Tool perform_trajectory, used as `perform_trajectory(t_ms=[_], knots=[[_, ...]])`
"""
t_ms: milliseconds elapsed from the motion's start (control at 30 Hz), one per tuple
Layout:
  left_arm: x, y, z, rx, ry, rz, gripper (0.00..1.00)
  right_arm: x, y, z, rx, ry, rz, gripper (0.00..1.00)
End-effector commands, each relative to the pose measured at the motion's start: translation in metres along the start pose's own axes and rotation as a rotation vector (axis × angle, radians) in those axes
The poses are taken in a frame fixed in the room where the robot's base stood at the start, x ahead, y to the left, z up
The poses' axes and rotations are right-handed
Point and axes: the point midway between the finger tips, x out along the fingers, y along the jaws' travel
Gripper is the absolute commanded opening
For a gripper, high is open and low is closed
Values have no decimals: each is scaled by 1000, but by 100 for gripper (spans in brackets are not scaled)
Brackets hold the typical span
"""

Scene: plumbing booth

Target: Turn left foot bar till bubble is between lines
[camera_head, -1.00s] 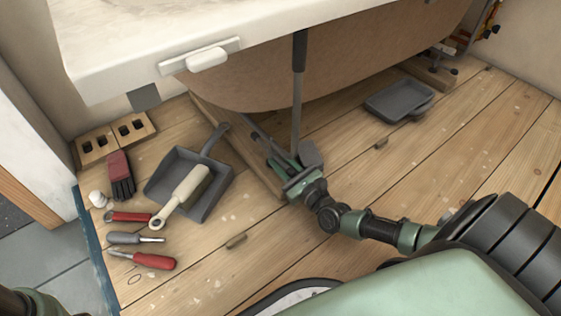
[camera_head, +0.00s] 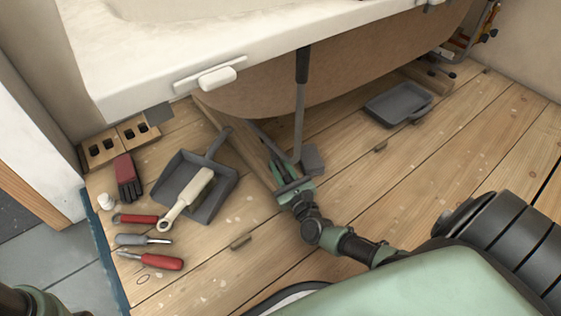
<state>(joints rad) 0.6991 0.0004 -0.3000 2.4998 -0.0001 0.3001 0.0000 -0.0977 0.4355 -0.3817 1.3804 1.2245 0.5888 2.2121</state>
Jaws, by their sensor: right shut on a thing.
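The white tub (camera_head: 110,80) stands over a brown curved underside (camera_head: 370,75). A pale level-like bar with a rounded white block (camera_head: 217,78) sits along the tub's front rim; no bubble or lines can be made out. My right gripper (camera_head: 280,168) is low by the tub's left foot timber (camera_head: 236,135), shut on the foot bar (camera_head: 257,133), a thin dark bar whose gripped part is mostly hidden by the fingers. An upright grey rod with a black handle (camera_head: 302,66) stands just behind the gripper. My left gripper is out of view.
A grey tray (camera_head: 397,104) lies right. Floorboards in front are mostly clear.

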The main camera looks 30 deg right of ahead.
Motion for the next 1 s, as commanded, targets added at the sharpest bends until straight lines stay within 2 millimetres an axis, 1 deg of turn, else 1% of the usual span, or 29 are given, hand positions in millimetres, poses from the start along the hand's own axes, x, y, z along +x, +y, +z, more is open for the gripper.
perform_trajectory(t_ms=[33,200,567,600,633,667,1000], knots=[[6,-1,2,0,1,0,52,0,1,4,6,6,-35,0],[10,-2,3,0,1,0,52,0,0,3,1,20,-113,0],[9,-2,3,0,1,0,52,0,0,2,-3,21,-128,0],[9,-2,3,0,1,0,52,0,0,2,-3,20,-129,32],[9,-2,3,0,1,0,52,0,0,2,-3,20,-129,41],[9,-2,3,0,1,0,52,0,0,2,-3,21,-128,46],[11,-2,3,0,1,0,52,-3,0,1,-2,24,-127,46]])
